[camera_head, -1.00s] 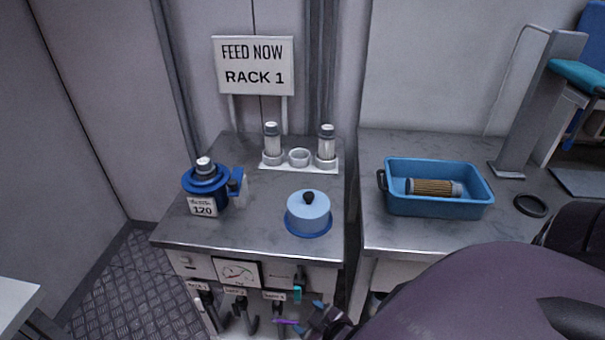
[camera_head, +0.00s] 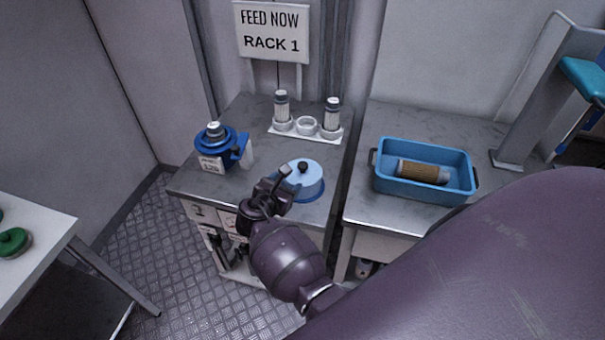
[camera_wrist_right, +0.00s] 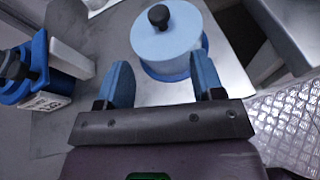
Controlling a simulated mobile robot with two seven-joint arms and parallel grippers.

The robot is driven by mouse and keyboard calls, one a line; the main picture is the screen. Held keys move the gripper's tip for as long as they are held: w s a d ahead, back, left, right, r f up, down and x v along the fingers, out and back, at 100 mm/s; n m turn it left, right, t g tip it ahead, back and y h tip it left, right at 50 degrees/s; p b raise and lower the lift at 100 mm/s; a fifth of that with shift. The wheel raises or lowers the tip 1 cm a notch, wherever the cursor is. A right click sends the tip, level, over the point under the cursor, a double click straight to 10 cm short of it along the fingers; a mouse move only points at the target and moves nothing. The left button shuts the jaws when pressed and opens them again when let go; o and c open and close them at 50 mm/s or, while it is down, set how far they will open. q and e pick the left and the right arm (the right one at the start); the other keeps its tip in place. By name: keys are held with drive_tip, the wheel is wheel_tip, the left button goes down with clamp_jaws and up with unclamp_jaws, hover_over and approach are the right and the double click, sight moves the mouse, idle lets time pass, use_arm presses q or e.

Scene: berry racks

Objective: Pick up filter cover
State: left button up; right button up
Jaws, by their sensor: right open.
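The filter cover looks to be the light blue round lid (camera_head: 309,179) with a black knob and a darker blue base, standing on the metal cabinet top. It also shows in the right wrist view (camera_wrist_right: 168,45), ahead of the fingers. My right gripper (camera_head: 272,186) is in front of and slightly left of the cover in the head view. My left gripper is not in view.
A blue device with a label (camera_head: 217,148) stands left of the cover. A white holder (camera_head: 328,137) with two clear cartridges is behind it. A blue bin (camera_head: 425,190) with a cylindrical filter (camera_head: 421,172) is on the right counter. A white table (camera_head: 40,240) is at left.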

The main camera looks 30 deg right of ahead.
sight(301, 167)
drive_tip(key=shift+n+h, duration=0.3)
drive_tip(key=shift+n, duration=0.2)
drive_tip(key=b+x, duration=0.2)
drive_tip(key=x, duration=0.2)
drive_tip(key=shift+w+d, duration=0.2)
drive_tip(key=shift+d, duration=0.2)
drive_tip(key=shift+w+d+b, duration=0.2)
drive_tip(key=shift+d+b, duration=0.15)
drive_tip(key=shift+b, duration=0.1)
drive_tip(key=b+x, duration=0.3)
drive_tip(key=shift+w+d+f, duration=0.2)
drive_tip(key=shift+f, duration=0.1)
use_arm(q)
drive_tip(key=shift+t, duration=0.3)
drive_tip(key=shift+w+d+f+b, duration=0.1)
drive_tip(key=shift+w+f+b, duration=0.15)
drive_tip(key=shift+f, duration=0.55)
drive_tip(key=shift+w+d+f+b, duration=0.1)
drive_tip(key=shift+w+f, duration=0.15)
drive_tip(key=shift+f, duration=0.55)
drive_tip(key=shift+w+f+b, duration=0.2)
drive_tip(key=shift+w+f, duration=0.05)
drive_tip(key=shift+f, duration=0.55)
use_arm(e)
drive_tip(key=shift+w+d, duration=0.4)
drive_tip(key=shift+d, duration=0.2)
